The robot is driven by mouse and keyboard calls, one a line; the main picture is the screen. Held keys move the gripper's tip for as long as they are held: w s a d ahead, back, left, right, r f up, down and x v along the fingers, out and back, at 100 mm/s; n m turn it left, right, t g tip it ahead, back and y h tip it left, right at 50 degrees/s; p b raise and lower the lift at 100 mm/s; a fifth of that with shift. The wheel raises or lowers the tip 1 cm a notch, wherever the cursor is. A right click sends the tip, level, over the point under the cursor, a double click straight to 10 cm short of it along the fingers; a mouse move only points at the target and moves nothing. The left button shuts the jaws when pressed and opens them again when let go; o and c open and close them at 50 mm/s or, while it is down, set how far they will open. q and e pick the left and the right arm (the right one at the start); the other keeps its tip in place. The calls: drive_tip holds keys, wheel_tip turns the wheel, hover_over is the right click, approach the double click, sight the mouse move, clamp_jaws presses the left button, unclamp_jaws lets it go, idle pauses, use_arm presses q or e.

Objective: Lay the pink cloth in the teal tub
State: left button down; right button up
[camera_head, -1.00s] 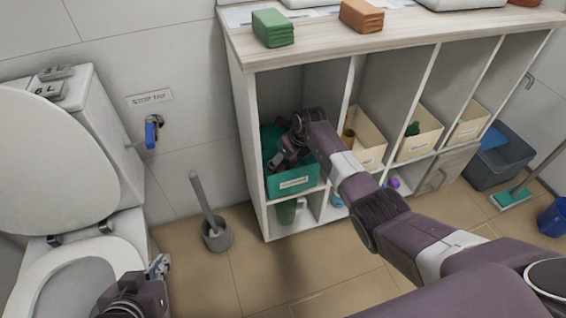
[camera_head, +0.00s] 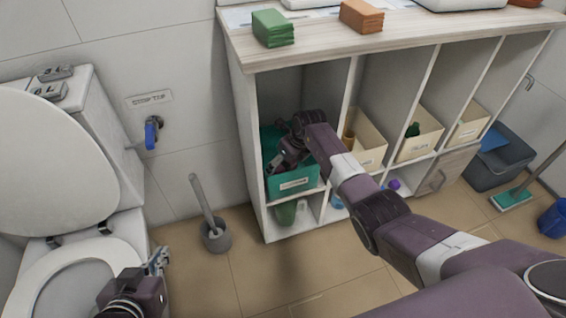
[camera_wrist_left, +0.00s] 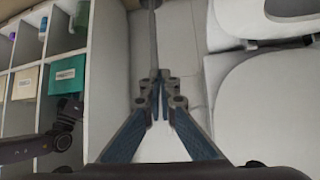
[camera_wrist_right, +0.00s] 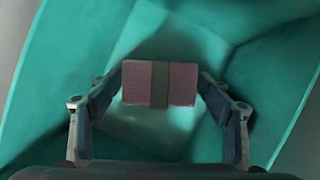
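The teal tub (camera_head: 291,184) stands in the upper left compartment of the shelf; it also shows in the left wrist view (camera_wrist_left: 67,76). My right gripper (camera_head: 276,163) reaches down inside it. In the right wrist view the pink cloth (camera_wrist_right: 180,84), a folded block with a grey band, sits between the fingertips of my right gripper (camera_wrist_right: 160,84), which touch its two ends. The tub's teal walls (camera_wrist_right: 70,60) surround it. The cloth is hidden in the head view. My left gripper (camera_wrist_left: 157,80) is shut and empty, near the toilet.
The shelf divider stands close to my right wrist. Cream bins (camera_head: 367,146) fill the neighbouring compartments. Green (camera_head: 272,28) and orange (camera_head: 361,15) folded cloths lie on the top. A toilet brush (camera_head: 214,235) stands on the floor; a toilet (camera_head: 75,280) is at the left.

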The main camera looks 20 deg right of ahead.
sight(286, 164)
drive_tip(key=p+v, duration=0.2)
drive_tip(key=v, duration=0.1)
drive_tip(key=shift+r, duration=0.25)
drive_tip(key=p+v, duration=0.1)
drive_tip(key=v, duration=0.1)
drive_tip(key=shift+d+r, duration=0.1)
drive_tip(key=shift+r, duration=0.2)
drive_tip(key=shift+s+d+r, duration=0.1)
drive_tip(key=shift+s+r, duration=0.15)
drive_tip(key=shift+r, duration=0.35)
use_arm(q)
drive_tip(key=s+a+f+g+p, duration=0.1)
drive_tip(key=s+a+f+g, duration=0.1)
drive_tip(key=s, duration=0.4)
drive_tip(key=s+a+f+g+y, duration=0.1)
drive_tip(key=s+a+f+g, duration=0.1)
drive_tip(key=s, duration=0.5)
drive_tip(key=shift+f+g+y+p, duration=0.35)
drive_tip(key=shift+f+g, duration=0.25)
drive_tip(key=shift+g, duration=0.7)
use_arm(e)
drive_tip(key=shift+v, duration=2.5)
